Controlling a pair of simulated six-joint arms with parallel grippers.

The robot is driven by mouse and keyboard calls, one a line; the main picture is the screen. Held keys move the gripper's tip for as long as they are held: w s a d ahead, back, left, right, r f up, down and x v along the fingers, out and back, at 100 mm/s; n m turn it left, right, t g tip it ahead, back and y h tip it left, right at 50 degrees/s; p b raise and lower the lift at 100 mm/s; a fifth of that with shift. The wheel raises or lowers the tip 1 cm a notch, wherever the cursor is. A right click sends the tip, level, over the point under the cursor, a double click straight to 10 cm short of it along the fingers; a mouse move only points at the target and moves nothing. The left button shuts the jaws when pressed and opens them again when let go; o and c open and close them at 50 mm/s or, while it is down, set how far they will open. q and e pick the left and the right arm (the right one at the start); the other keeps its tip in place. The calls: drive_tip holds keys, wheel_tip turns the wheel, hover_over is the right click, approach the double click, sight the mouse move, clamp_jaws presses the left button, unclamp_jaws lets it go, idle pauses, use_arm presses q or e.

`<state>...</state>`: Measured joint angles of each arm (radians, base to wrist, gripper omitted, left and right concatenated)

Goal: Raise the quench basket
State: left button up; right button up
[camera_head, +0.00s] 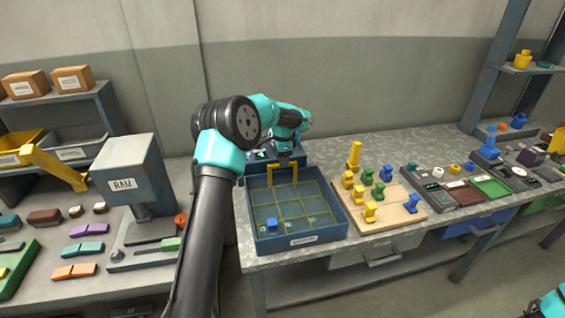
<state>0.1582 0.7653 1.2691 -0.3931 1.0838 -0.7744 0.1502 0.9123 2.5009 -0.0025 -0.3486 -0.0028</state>
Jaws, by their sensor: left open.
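The quench basket (307,208) shows as a yellow wire grid inside a blue-grey tank (343,228) with a white label on its front. Its yellow handle (269,177) stands up at the far side. A small blue block (271,222) sits in one of the front cells. My left gripper (285,158) is open, pointing down just above the handle's top bar. The gap between fingers and bar is too small to judge. My right gripper is out of view; only a teal part of my right arm shows at the lower right corner.
A wooden board (398,213) with yellow, green and blue pieces stands right of the tank. Farther right are trays, including a green one (490,186). On the left, a press marked RAM (125,178) stands among colored blocks. Shelves rise behind both sides.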

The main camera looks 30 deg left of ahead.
use_arm(q)
drive_tip(key=shift+f, duration=0.9)
clamp_jaws()
